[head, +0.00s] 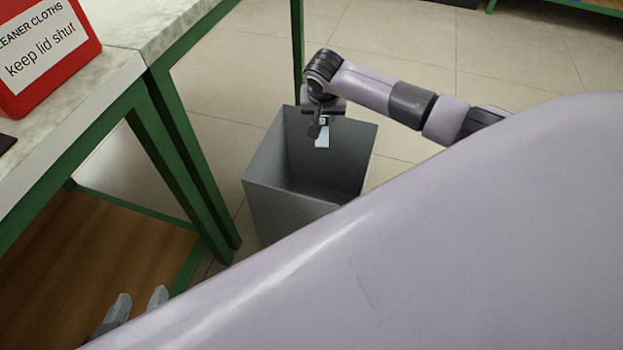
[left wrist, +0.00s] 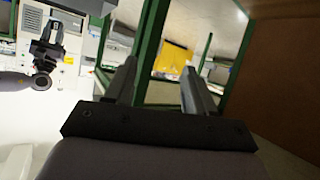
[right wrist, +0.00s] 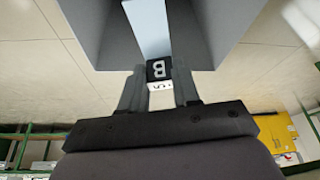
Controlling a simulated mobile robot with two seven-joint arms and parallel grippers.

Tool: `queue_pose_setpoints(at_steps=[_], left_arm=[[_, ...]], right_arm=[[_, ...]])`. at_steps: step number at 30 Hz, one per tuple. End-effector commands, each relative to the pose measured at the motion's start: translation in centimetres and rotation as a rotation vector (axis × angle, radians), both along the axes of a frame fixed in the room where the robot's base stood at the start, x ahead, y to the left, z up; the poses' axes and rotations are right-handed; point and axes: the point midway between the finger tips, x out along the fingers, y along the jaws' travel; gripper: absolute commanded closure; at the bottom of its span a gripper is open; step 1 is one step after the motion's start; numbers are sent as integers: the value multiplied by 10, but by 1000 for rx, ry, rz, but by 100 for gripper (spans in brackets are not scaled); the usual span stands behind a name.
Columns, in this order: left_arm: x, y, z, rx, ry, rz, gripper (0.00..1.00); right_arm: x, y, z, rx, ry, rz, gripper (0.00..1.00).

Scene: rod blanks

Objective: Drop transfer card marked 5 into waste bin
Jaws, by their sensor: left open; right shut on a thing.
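The transfer card (head: 322,136) is a pale strip held by my right gripper (head: 318,118), over the open mouth of the grey waste bin (head: 290,208). In the right wrist view the card (right wrist: 150,30) is pale blue, with a black patch bearing a B and a white patch bearing a 5 between the fingertips (right wrist: 160,82). The card hangs from the shut fingers, within the bin's walls (right wrist: 220,25). My left gripper (head: 139,303) is open and empty, low at the left, beside the table frame; its fingers also show in the left wrist view (left wrist: 159,78).
A green-framed table (head: 165,125) stands left of the bin, with a red cleaner cloths box (head: 45,50) on top and a brown lower shelf (head: 85,255). A green leg (head: 297,45) rises behind the bin.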

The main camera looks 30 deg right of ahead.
Motion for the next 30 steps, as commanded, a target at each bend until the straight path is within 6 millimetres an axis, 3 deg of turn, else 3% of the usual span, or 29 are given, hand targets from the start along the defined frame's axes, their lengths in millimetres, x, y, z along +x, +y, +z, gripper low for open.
queue_pose_setpoints(at_steps=[1,6,19,20,22,30], left_arm=[[2,-4,-6,-25,-2,-5,45],[6,-14,-8,-93,2,-20,45],[7,-20,-7,-128,6,-29,45],[7,-20,-7,-128,6,-29,45],[7,-20,-7,-128,6,-29,45],[7,-20,-7,-127,6,-29,45]], right_arm=[[0,0,-13,1,1,-1,88],[0,1,-27,2,1,-1,88],[0,0,-32,0,0,0,88],[0,0,-32,0,0,0,62],[0,0,-32,0,0,0,40],[0,0,-32,0,0,0,39]])
